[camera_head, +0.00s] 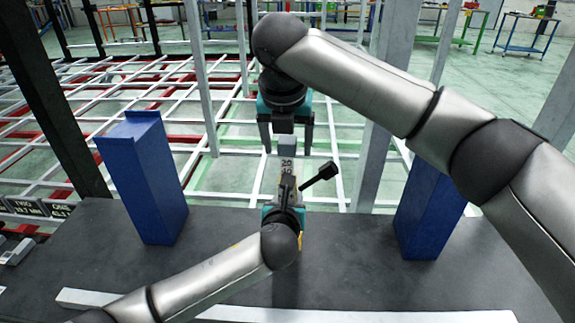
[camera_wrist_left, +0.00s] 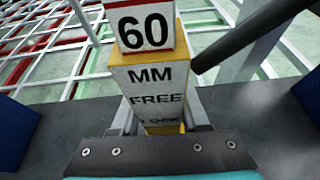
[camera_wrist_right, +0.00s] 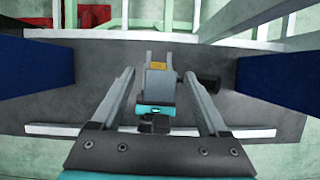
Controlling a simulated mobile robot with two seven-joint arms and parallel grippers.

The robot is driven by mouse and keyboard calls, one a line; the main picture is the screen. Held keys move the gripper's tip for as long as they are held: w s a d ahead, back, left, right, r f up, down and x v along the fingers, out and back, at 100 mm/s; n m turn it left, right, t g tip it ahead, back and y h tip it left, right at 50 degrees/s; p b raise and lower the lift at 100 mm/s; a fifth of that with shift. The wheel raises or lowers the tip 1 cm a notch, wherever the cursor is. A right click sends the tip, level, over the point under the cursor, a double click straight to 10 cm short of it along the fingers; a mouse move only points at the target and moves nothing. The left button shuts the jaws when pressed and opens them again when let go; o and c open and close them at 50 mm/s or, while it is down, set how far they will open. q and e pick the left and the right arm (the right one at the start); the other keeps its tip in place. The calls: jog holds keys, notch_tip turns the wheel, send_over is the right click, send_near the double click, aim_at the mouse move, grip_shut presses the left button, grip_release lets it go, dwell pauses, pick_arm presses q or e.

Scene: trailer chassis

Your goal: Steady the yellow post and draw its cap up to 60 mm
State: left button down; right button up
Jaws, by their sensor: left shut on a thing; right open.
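The yellow post (camera_wrist_left: 165,130) stands upright with white labels reading "MM FREE" and, above, a red-edged "60" (camera_wrist_left: 146,32). In the head view its upper part (camera_head: 287,166) shows scale numbers; its lower part is hidden by my left arm. My left gripper (camera_head: 287,190) is shut on the post, one finger on each side. The grey cap (camera_head: 288,143) tops the post. In the right wrist view, the cap (camera_wrist_right: 157,76) lies between the fingers, with gaps on both sides.
A black-knobbed lever (camera_head: 326,172) sticks out right of the post. Blue blocks stand on the dark table at left (camera_head: 148,185) and right (camera_head: 428,215). A pale bar (camera_head: 90,298) lies along the near side. A white frame lattice (camera_head: 150,95) spreads behind.

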jog(key=shift+r, duration=3.05)
